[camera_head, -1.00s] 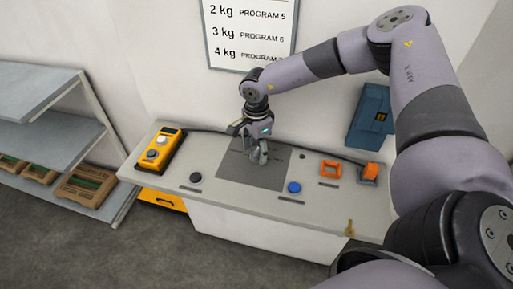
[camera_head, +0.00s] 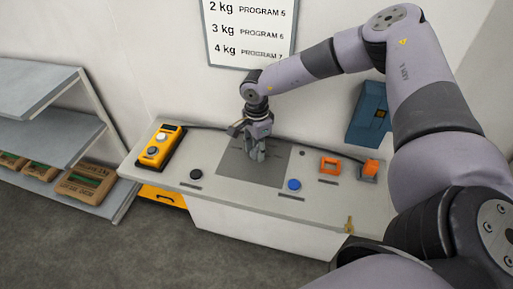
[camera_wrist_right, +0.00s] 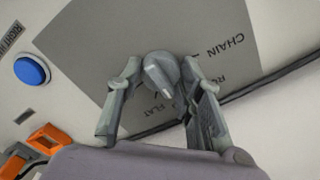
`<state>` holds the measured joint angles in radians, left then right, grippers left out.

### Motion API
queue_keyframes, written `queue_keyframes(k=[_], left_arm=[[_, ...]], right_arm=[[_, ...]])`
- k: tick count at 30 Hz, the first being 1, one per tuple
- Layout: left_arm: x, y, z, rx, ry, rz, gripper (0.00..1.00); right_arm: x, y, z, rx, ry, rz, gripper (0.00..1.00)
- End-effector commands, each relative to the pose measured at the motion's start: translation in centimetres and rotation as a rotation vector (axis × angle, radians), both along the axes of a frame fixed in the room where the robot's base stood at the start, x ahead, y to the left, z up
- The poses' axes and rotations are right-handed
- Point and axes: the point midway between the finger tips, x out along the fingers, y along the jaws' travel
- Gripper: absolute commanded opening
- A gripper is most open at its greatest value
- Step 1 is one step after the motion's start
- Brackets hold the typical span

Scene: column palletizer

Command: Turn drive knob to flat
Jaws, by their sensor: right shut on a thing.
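The drive knob (camera_wrist_right: 160,72) is a grey round knob with a raised ridge, on a dark grey panel (camera_wrist_right: 105,30) in the right wrist view. The panel (camera_head: 233,174) also shows on the worktop in the head view. Printed words CHAIN, FLAT and a partly hidden one starting "RO" surround the knob. The ridge's end points down the picture, between FLAT and the "RO" word. My right gripper (camera_wrist_right: 161,80) has a finger on each side of the knob, shut on it. In the head view my right gripper (camera_head: 256,154) hides the knob. My left gripper is not in view.
A blue button (camera_head: 294,185), black button (camera_head: 195,174), orange frame (camera_head: 330,166) and orange switch (camera_head: 371,168) sit around the panel. A yellow control box (camera_head: 162,147) is at left. A blue wall box (camera_head: 370,113) hangs behind. Shelves (camera_head: 50,133) stand left.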

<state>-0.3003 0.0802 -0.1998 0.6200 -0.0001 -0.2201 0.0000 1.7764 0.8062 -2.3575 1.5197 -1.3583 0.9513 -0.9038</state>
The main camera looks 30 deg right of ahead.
Motion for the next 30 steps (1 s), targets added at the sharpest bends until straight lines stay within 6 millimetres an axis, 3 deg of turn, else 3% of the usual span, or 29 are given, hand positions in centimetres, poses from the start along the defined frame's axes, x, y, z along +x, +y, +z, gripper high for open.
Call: queue_keyframes(k=[5, 14, 30], left_arm=[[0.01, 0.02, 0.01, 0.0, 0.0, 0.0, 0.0], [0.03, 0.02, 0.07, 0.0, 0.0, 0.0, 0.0], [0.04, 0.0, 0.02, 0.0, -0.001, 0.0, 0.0]], right_arm=[[0.04, 0.0, 0.04, 0.0, -0.001, 0.0, 0.06], [0.07, -0.03, 0.07, 0.001, -0.002, -0.042, 0.06], [0.14, -0.06, 0.05, 0.001, -0.003, -0.422, 0.06]])
